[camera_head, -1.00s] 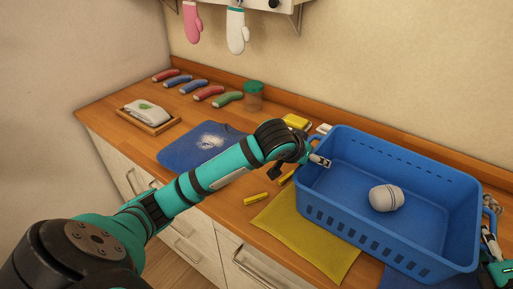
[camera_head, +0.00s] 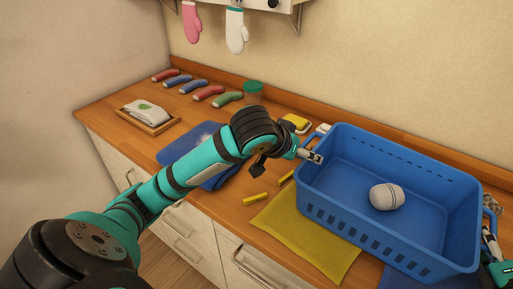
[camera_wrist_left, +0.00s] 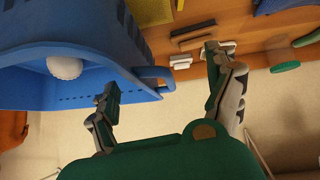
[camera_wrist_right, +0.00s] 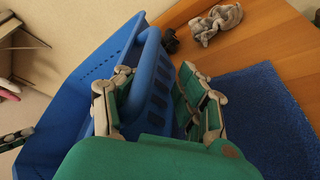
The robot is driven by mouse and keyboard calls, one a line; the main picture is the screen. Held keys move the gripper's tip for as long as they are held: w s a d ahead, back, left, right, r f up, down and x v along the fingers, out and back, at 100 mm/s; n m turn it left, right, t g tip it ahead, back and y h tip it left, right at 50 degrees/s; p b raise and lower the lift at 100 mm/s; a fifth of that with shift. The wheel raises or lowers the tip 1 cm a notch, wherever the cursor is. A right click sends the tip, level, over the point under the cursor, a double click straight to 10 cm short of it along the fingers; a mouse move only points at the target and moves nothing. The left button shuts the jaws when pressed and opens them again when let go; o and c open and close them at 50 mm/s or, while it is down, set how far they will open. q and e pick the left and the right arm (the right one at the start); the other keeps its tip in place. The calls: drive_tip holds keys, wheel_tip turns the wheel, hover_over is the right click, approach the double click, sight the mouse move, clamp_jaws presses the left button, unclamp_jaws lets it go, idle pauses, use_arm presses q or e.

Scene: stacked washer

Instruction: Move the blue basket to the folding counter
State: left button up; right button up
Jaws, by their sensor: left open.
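The blue basket (camera_head: 350,222) stands upright on the wooden counter (camera_head: 109,116) at the right, with a pale striped ball (camera_head: 386,196) inside. My left gripper (camera_head: 316,158) is at the basket's left end. In the left wrist view, its fingers (camera_wrist_left: 162,75) are spread apart, with the basket's end handle (camera_wrist_left: 153,73) between and beyond them. My right gripper (camera_head: 490,245) is at the basket's right end, partly cut off by the frame. In the right wrist view, its fingers (camera_wrist_right: 157,72) straddle the other handle (camera_wrist_right: 150,62); whether they press on it is unclear.
A yellow cloth (camera_head: 307,240) lies by the basket's front left. A blue folded garment (camera_head: 205,150) lies farther left, partly behind my left arm.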

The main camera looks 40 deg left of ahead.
drive_tip(key=o, duration=1)
drive_tip(key=shift+a+f, duration=0.15)
drive_tip(key=shift+f, duration=0.35)
drive_tip(key=shift+c, duration=0.2)
drive_tip(key=shift+o, duration=0.6)
drive_tip(key=shift+r, duration=0.15)
drive_tip(key=v, duration=1.2)
drive_tip(key=shift+w+r, duration=0.1)
